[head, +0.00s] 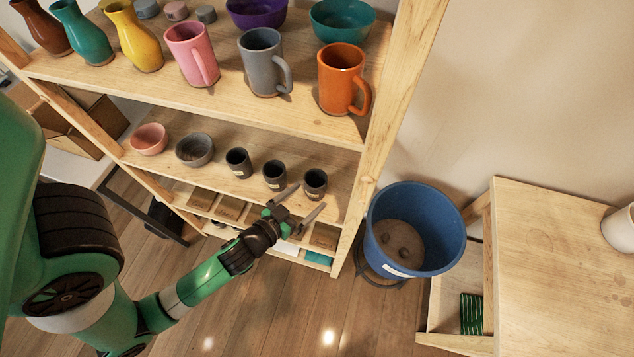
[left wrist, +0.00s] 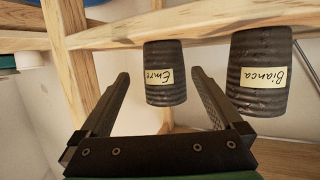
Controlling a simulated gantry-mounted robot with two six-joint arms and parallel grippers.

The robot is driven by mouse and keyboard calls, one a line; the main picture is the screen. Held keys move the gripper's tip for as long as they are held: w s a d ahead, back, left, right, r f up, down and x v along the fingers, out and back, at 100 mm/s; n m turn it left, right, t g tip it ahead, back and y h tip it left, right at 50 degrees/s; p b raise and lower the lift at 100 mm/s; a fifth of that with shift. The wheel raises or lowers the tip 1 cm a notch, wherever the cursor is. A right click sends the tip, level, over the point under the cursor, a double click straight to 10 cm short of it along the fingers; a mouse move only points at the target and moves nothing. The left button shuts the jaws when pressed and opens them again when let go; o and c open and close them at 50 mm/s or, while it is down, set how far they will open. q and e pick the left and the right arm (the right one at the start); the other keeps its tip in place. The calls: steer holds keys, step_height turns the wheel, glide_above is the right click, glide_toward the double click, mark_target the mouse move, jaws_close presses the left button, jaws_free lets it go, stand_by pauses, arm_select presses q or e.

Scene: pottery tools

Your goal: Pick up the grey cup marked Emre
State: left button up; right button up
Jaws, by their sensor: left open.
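The grey cup marked Emre (left wrist: 165,91) shows in the left wrist view, where the picture looks upside down. It is dark grey and ribbed with a cream label. In the head view it appears to be the rightmost small dark cup (head: 315,183) on the middle shelf, upright; its label is unreadable there. My left gripper (head: 301,202) is open and empty in front of the shelf. In the left wrist view the cup lies between the finger lines, beyond the tips, apparently untouched. My right gripper is not in view.
The cup marked Bianca (left wrist: 260,72) stands beside it, with another dark cup (head: 238,162) farther left. The shelf post (head: 352,215) is close on the right. Mugs stand on the shelf above. A blue bucket (head: 440,262) stands on the floor to the right.

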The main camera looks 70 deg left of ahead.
mark_target(321, 183)
arm_select(q)
steer(key=x, duration=0.3)
steer(key=shift+w+a+r, duration=0.1)
steer(key=shift+r, duration=0.05)
steer(key=x, duration=0.5)
steer(key=shift+a+f, duration=0.25)
steer(key=shift+a, duration=0.05)
steer(key=c, duration=1.6)
